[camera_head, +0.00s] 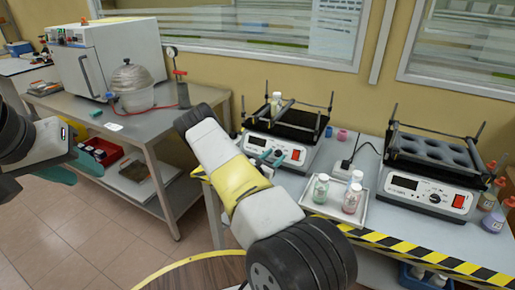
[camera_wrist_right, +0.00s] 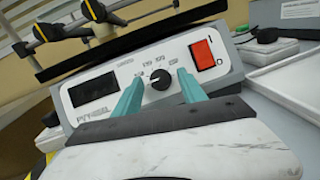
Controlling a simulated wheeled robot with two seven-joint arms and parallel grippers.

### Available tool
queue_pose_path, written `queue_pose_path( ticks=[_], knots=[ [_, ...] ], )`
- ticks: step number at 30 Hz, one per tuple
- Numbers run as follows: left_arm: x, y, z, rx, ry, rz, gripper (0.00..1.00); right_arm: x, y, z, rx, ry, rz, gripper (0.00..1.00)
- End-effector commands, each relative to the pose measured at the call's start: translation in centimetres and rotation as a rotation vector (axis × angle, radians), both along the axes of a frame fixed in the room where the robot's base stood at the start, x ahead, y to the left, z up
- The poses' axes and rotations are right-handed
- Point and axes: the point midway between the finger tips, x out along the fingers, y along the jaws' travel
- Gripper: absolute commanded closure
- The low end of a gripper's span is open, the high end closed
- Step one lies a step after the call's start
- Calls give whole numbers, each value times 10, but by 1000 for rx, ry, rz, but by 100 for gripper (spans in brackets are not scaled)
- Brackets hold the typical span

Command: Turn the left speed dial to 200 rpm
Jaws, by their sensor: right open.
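The left shaker (camera_head: 256,141) stands on the bench with a dark display and a red switch on its front. Its black speed dial (camera_wrist_right: 160,80) shows in the right wrist view between the display and the switch, with small printed marks around it. My right gripper (camera_head: 271,158) is at this front panel. In the right wrist view its two teal fingers (camera_wrist_right: 159,76) are apart, one on each side of the dial; I cannot tell whether they touch it. The dial's exact setting is too small to read. My left gripper (camera_head: 74,167) is at the far left, away from the shakers; its opening is unclear.
A second shaker (camera_head: 432,172) with its own dial stands to the right. A white tray (camera_head: 338,213) with several small bottles lies between and in front of the shakers. A striped edge (camera_head: 420,254) runs along the bench front. A side table (camera_head: 135,122) holds a white oven and glass vessel.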

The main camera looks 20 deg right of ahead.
Motion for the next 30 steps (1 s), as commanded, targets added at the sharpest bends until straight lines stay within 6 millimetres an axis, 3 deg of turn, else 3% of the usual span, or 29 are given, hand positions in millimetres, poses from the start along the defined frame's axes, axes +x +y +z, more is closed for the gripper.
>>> queue_pose_path(
  ticks=[5,12,30],
  knots=[
    [0,0,0,0,0,0,64,0,0,0,0,0,0,51],
    [0,0,0,0,0,0,64,0,0,0,0,0,0,98],
    [0,0,0,0,0,0,64,2,1,2,92,-111,-77,100]
  ],
)
